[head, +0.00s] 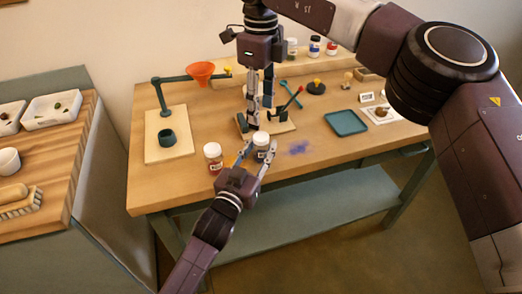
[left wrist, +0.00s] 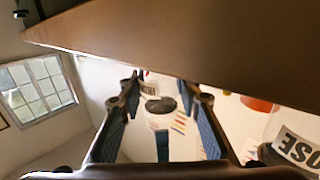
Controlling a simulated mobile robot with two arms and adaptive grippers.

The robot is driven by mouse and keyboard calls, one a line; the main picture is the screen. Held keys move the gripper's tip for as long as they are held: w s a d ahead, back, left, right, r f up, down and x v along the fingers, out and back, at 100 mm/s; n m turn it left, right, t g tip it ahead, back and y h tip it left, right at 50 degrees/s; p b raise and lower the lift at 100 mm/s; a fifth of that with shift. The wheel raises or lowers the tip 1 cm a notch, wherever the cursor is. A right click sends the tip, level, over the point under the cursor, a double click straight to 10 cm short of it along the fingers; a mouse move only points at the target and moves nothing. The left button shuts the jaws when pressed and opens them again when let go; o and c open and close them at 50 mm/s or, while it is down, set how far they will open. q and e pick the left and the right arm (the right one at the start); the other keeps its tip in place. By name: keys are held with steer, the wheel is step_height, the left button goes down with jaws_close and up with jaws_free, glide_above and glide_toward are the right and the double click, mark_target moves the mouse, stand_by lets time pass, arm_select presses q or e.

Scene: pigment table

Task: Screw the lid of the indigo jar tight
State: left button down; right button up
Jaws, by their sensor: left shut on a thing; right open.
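A small jar (head: 261,154) with a white lid (head: 261,138) stands near the front edge of the table. Its label is hidden, so I cannot read whether it is indigo. My left gripper (head: 257,158) is shut on the jar's body from the front, one finger on each side. In the left wrist view its two fingers (left wrist: 165,125) are apart, but the jar is hard to make out there. My right gripper (head: 260,118) is open and points down from above, just behind and over the lid in the picture. I cannot tell whether it touches the lid.
A jar with a red label (head: 213,158) stands close left of my left gripper; its lettering shows in the left wrist view (left wrist: 298,148). A funnel stand (head: 158,98), a teal tray (head: 346,122) and several shelf jars (head: 314,46) are farther off.

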mark_target(261, 136)
steer(key=shift+f, duration=4)
jaws_close()
steer(key=shift+o, duration=0.9)
jaws_free()
step_height(261, 136, up, 12)
